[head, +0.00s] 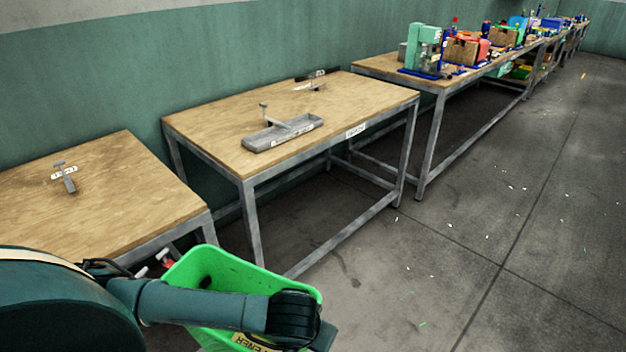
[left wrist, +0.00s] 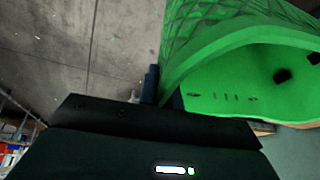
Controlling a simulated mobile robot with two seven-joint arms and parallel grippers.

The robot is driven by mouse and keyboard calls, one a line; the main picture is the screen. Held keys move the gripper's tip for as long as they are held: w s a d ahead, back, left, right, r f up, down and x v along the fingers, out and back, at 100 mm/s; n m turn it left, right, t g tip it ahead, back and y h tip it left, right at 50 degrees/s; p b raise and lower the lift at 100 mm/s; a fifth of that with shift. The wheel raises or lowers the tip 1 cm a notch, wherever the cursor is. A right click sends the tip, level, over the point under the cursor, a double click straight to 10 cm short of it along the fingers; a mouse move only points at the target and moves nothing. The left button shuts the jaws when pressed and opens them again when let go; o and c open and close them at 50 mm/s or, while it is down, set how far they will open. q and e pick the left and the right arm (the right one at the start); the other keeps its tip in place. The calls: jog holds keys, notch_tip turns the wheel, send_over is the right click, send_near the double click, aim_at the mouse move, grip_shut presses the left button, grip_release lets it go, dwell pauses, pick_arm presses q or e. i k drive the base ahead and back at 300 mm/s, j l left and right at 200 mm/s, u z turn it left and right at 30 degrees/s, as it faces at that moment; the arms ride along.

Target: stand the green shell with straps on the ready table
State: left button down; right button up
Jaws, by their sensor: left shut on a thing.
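A green shell (left wrist: 228,42) fills the upper right of the left wrist view. It has a raised criss-cross pattern outside, and small slots and dark spots on its smooth inner side. My left gripper (left wrist: 163,92) is shut on its edge. In the head view a green hollow body with a yellow label (head: 212,268) lies behind and below my left forearm; it looks like the same shell, but the arm hides part of it. I cannot make out straps. My right gripper is not in view.
A grey tray (head: 283,133) with an upright post and a dark flat tool (head: 310,82) lie on the middle table. A farther table holds a mint-green press (head: 425,50) and coloured bins.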

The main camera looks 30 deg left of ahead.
aim_at(308, 104)
jog(key=i+l, duration=0.2)
jog(key=i, duration=0.3)
jog(key=i+l, duration=0.15)
jog(key=i, duration=0.3)
